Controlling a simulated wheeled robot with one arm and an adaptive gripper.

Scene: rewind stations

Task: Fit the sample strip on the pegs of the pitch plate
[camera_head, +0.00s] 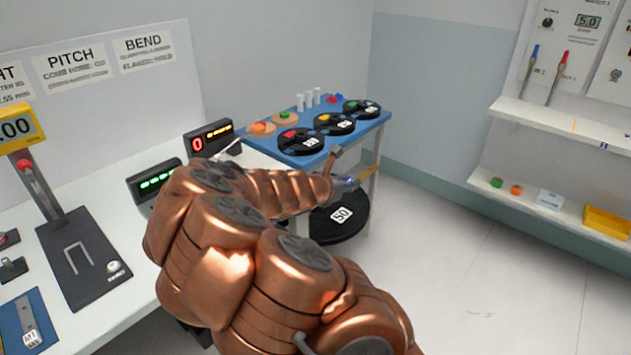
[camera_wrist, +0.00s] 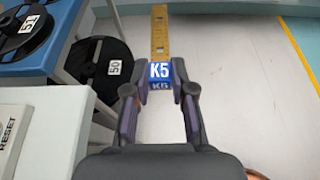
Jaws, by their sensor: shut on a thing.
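My gripper (camera_wrist: 160,88) is shut on the blue K5 block at the near end of the sample strip (camera_wrist: 159,36), a yellow-brown strip pointing straight away from the fingers. In the head view the strip (camera_head: 369,172) shows as a short yellow piece beyond my gripper (camera_head: 347,184), held in the air past the blue table's right end, over the floor. The pitch plate cannot be made out for sure. A PITCH sign (camera_head: 70,62) hangs above the white bench at left; no plate pegs are clearly seen below it.
A blue table (camera_head: 262,115) holds several black reels and white cylinders. A black reel marked 50 (camera_head: 340,216) is below. The white bench (camera_head: 125,235) carries displays (camera_head: 155,182) and a dark stand (camera_head: 85,262). Shelves (camera_head: 560,130) are at right; the floor between is clear.

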